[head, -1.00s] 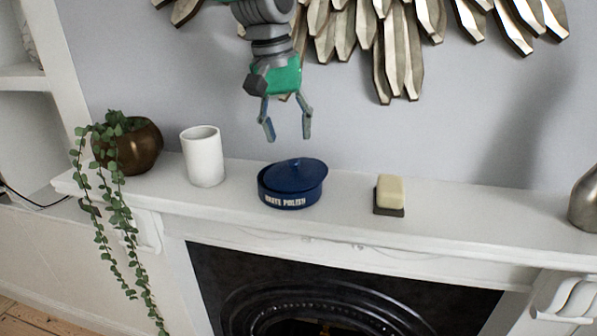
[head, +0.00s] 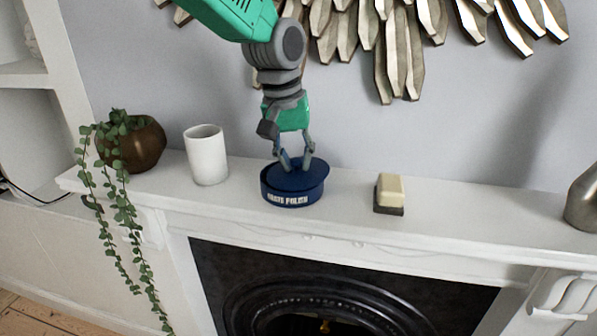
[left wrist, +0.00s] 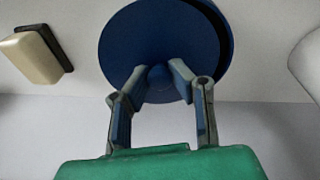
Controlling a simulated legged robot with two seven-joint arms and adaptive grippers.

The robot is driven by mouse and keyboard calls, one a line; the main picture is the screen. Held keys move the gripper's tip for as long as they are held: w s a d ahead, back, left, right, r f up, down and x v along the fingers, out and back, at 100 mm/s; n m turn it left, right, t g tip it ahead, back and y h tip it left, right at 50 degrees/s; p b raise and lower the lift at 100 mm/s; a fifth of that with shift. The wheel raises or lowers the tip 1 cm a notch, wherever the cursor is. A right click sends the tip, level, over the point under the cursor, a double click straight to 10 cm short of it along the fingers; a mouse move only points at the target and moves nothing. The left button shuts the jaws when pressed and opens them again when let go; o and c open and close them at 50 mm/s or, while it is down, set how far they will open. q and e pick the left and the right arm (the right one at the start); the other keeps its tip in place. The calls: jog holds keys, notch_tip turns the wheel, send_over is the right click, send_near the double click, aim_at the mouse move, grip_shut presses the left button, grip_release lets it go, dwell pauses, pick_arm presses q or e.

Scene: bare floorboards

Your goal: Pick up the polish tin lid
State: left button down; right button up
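The dark blue polish tin (head: 290,196), with white lettering, stands on the white mantel shelf. Its round blue lid (head: 312,176) rests on top, slightly off-centre, and also shows from above in the left wrist view (left wrist: 150,35). My left gripper (head: 296,163) comes down over the lid from above. Its fingertips (left wrist: 160,74) are on either side of the lid's small round knob (left wrist: 159,75) and appear to touch it. The lid is still on the tin, with no clear gap below it. My right gripper is not in view.
A white cup (head: 206,156) and a bronze pot with a trailing plant (head: 140,146) stand to the left. A cream block on a dark base (head: 390,192) lies to the right. A metal vase (head: 584,200) is at the right edge. A metallic wall decoration (head: 400,50) hangs above.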

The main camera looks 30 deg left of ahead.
aim_at(296, 159)
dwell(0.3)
pick_arm(q)
notch_tip(296, 159, up, 8)
jog(key=shift+a+r+b, duration=0.1)
jog(key=shift+b, duration=0.4)
jog(key=shift+r, duration=0.3)
jog(key=shift+d+f+y+p, duration=0.2)
jog(key=shift+f+y+p, duration=0.25)
jog(key=shift+y, duration=0.25)
jog(key=shift+a+f+g, duration=0.3)
jog(key=shift+a+f, duration=0.35)
jog(key=shift+f, duration=0.25)
notch_tip(296, 159, down, 3)
jog(key=shift+s+d+f, duration=0.1)
jog(key=shift+d+f, duration=0.3)
jog(key=shift+f, duration=0.4)
jog(key=shift+a, duration=0.35)
